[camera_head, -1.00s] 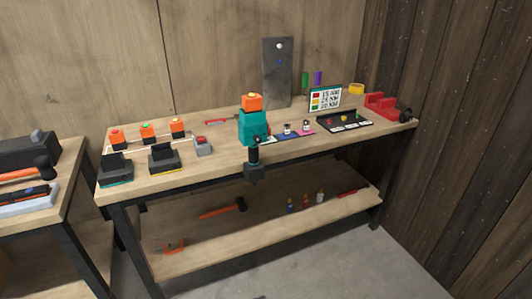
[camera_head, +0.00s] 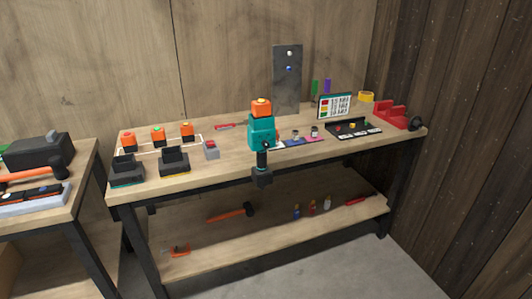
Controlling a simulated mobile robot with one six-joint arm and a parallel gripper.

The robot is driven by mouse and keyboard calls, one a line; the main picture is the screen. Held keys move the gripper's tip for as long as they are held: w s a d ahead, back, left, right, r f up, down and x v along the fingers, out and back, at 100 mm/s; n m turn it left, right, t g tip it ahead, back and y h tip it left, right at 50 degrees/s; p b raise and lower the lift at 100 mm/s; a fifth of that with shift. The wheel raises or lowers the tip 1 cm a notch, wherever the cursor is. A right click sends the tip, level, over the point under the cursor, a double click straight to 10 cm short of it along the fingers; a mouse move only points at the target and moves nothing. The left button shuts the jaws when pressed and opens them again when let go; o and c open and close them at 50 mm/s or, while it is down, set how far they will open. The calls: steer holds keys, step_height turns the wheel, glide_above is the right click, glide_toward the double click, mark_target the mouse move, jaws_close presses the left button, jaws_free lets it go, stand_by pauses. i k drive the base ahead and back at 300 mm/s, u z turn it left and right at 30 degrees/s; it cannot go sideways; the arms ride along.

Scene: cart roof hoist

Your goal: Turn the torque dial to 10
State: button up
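A teal tool (camera_head: 262,132) with an orange block (camera_head: 261,107) on top stands at the front edge of the middle bench. Its dark lower shaft ends in a black block (camera_head: 262,178) in front of the bench edge. Whether that block belongs to the tool or to a holder I cannot tell. A torque dial and its marks cannot be made out at this size. A small sign (camera_head: 334,105) with red, yellow and green patches and Nm values stands at the back right; its figures are too small to read surely. My gripper is not in view.
The bench (camera_head: 225,170) also carries black chargers (camera_head: 174,162), orange-topped batteries (camera_head: 158,136), a black tray (camera_head: 353,130) and a red vise-like block (camera_head: 390,113). A grey panel (camera_head: 287,90) stands behind. A hammer (camera_head: 232,212) lies on the lower shelf. Floor (camera_head: 330,270) in front is clear.

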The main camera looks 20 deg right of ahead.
mark_target(265, 144)
steer(key=z, duration=1.05)
steer(key=k, duration=0.1)
steer(key=u, duration=2.75)
steer(key=i, duration=1.1)
steer(key=z, duration=1.1)
